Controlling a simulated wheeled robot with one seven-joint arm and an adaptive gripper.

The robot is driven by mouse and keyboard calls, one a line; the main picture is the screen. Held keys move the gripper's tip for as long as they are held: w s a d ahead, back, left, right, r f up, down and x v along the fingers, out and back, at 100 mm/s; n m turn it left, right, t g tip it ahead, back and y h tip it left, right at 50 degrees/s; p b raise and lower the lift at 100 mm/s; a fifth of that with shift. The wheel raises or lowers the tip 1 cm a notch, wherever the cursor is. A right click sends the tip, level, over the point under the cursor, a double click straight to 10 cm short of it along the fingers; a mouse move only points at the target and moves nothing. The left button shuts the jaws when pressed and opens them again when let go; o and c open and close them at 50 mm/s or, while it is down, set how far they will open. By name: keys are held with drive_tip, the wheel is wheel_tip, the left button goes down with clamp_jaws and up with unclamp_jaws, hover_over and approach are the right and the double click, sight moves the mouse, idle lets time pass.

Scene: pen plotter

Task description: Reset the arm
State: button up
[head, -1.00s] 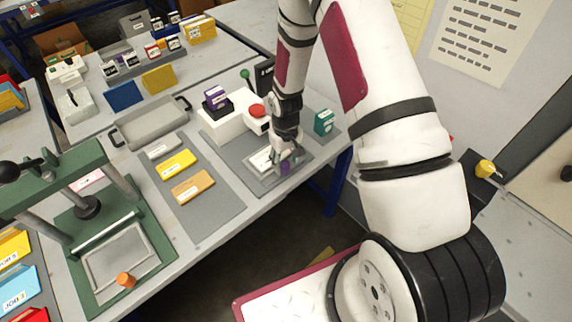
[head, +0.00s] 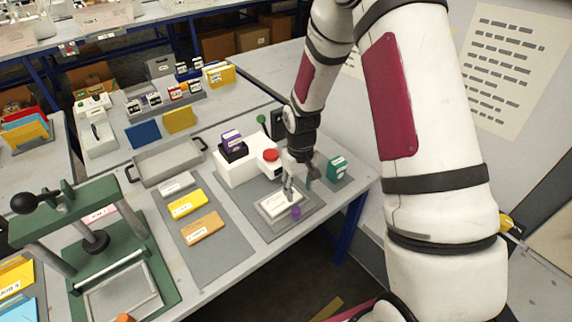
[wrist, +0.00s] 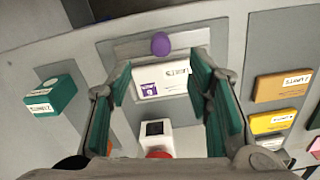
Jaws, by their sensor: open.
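My gripper (head: 298,185) hangs over the right part of the table at the plotter station. It is open and empty. In the wrist view the two green-lined fingers (wrist: 162,78) stand wide apart, with a white printed card (wrist: 163,80) on the grey plate below between them. The card also shows in the head view (head: 279,205), partly hidden by my gripper. A small purple round piece (head: 296,212) sits at the card's front edge, and it shows in the wrist view (wrist: 160,43).
A white machine (head: 238,166) with a red button (head: 271,155) and a purple block (head: 231,141) stands just left of my gripper. A teal box (head: 338,168) stands to the right. Yellow (head: 187,204) and orange (head: 202,227) boxes lie left. A green press (head: 95,225) stands further left.

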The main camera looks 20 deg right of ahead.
drive_tip(key=s+a+r+t, duration=0.1)
drive_tip(key=s+r, duration=0.2)
drive_tip(key=r, duration=0.8)
drive_tip(key=s+r+t, duration=0.2)
drive_tip(key=r, duration=0.9)
drive_tip(key=s+a+r+t, duration=0.1)
drive_tip(key=s+r, duration=0.5)
drive_tip(key=s, duration=0.2)
drive_tip(key=s+a+r+m+t, duration=0.1)
drive_tip(key=s+r, duration=0.5)
drive_tip(key=s, duration=0.2)
drive_tip(key=shift+s+a+t+b, duration=0.15)
drive_tip(key=shift+s+t+b, duration=0.15)
drive_tip(key=shift+s+b, duration=0.15)
